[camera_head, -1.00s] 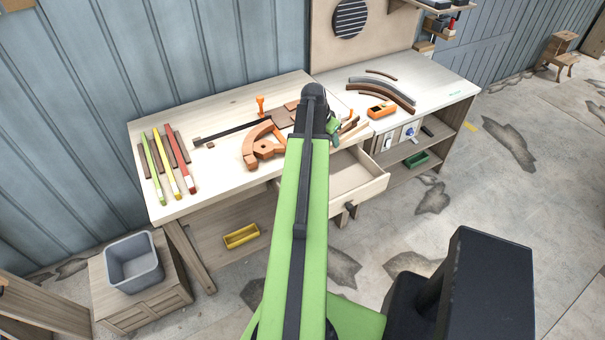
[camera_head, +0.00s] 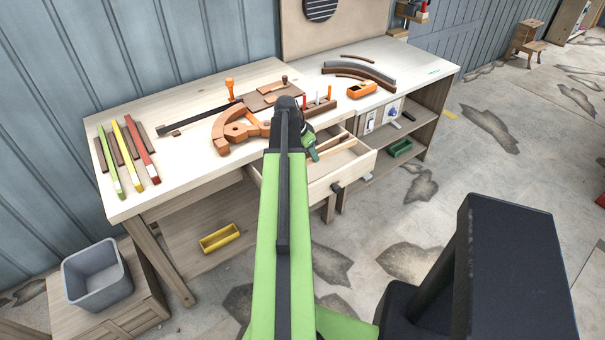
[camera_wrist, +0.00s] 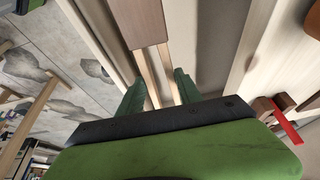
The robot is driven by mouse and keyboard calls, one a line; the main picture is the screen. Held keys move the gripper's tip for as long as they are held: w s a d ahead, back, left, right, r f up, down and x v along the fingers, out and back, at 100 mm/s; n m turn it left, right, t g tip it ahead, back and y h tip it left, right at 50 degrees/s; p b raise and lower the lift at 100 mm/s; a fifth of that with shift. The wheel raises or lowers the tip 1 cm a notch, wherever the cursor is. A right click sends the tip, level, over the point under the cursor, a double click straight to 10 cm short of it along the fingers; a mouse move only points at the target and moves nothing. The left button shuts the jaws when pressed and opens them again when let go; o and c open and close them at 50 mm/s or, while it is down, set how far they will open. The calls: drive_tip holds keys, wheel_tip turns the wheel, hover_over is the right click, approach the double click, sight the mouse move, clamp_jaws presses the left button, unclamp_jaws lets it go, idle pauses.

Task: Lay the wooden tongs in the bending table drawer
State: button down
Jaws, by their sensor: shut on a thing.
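The wooden tongs show in the wrist view as two pale strips (camera_wrist: 151,75) with a brown part (camera_wrist: 139,22) beyond them. My gripper (camera_wrist: 158,90) is shut on the strips, with one green finger on each side. In the head view my gripper (camera_head: 309,146) is at the open bending table drawer (camera_head: 352,170), and the tongs (camera_head: 337,147) show as thin sticks across its opening. I cannot tell whether they touch the drawer floor. My arm hides the drawer's left part.
The bending table (camera_head: 200,168) carries an orange-brown curved form (camera_head: 228,130), an orange peg (camera_head: 230,88) and coloured bars (camera_head: 134,160). An orange tool (camera_head: 361,90) lies on the right-hand bench. A grey bin (camera_head: 96,275) stands at lower left.

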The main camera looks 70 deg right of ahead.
sight(313, 178)
drive_tip(key=shift+f+b, duration=5.1)
drive_tip(key=shift+f, duration=0.15)
drive_tip(key=c, duration=0.8)
unclamp_jaws()
drive_tip(key=shift+r, duration=0.1)
drive_tip(key=shift+r+p, duration=0.3)
drive_tip(key=shift+p, duration=0.1)
drive_tip(key=p+v, duration=1)
drive_tip(key=v, duration=0.1)
drive_tip(key=shift+w+a+r+p, duration=0.15)
drive_tip(key=shift+a+r+p, duration=0.15)
drive_tip(key=shift+p, duration=0.1)
